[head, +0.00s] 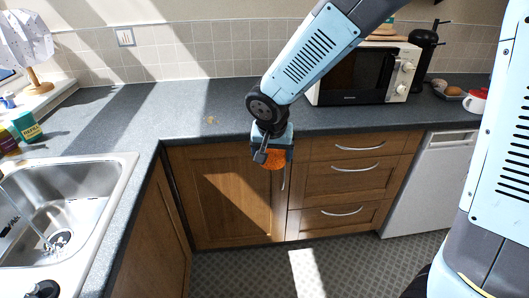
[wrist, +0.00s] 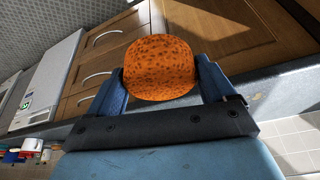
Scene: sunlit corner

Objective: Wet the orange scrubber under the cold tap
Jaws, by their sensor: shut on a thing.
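The orange scrubber (wrist: 160,68) is round-edged with dark pores, and it sits between the two blue fingers of my gripper (wrist: 155,90) in the wrist view. In the head view the scrubber (head: 273,160) shows below my gripper (head: 272,154), which is shut on it. They are in front of the wooden cabinet doors, near the counter's front edge. The steel sink (head: 60,215) is at the left of the head view, well apart from my gripper. A thin stream or spout-like line crosses the sink's left side; the tap itself is not clearly in view.
A microwave (head: 365,75), a dark coffee machine (head: 424,55) and a bowl of eggs (head: 450,90) stand on the right counter. A green container (head: 27,126) and a lamp (head: 27,45) are at the left. The counter (head: 150,105) between sink and arm is mostly clear.

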